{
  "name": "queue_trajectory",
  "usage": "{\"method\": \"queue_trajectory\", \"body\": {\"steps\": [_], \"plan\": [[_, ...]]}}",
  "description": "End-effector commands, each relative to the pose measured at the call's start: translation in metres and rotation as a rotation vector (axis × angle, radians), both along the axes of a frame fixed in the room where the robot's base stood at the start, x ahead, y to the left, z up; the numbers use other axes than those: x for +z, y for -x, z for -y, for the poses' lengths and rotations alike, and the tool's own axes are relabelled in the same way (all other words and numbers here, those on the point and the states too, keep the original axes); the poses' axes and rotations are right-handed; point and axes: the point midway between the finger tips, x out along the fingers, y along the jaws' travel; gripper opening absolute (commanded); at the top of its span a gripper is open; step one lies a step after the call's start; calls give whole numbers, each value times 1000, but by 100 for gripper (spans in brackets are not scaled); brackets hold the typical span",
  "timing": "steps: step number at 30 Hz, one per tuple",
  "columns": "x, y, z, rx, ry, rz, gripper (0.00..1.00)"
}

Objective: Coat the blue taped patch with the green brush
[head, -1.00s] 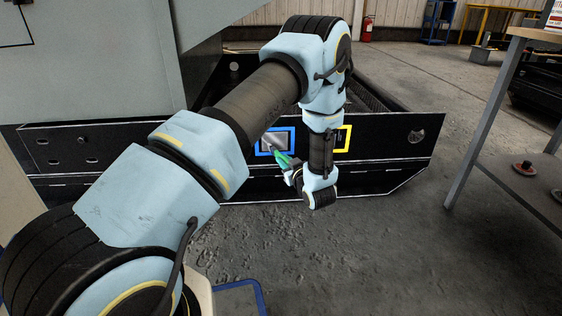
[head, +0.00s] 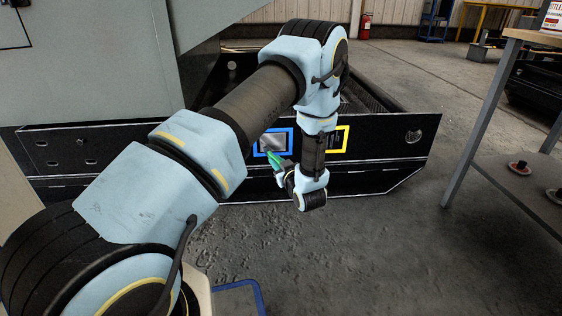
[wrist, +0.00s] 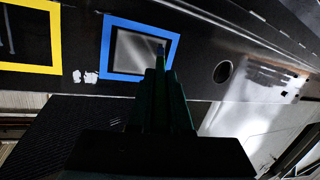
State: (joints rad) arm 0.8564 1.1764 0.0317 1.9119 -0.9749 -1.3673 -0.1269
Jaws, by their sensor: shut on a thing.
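The blue taped patch (head: 273,141) is a grey metal rectangle framed by blue tape on the dark beam. It also shows in the wrist view (wrist: 133,50), its surface grey with uneven light and dark areas. My gripper (head: 283,170) is shut on the green brush (head: 272,159), just below and right of the patch in the head view. In the wrist view the brush (wrist: 160,95) points up, and its dark bluish tip overlaps the right part of the patch. Whether the tip touches the surface I cannot tell. My gripper's jaws are dark there and hard to make out.
A yellow taped patch (head: 336,139) lies right of the blue one, partly behind my arm; the wrist view shows it at left (wrist: 57,38). A workbench (head: 510,120) stands at right. The floor (head: 370,250) before the beam is clear.

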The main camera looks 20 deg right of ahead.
Motion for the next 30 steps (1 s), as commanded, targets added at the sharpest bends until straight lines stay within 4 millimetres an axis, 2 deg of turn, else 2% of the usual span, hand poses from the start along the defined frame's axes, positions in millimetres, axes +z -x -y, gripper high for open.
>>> {"method": "queue_trajectory", "body": {"steps": [13,30], "plan": [[1,-2,-16,0,-1,0,0],[0,0,9,-3,1,1,0]]}}
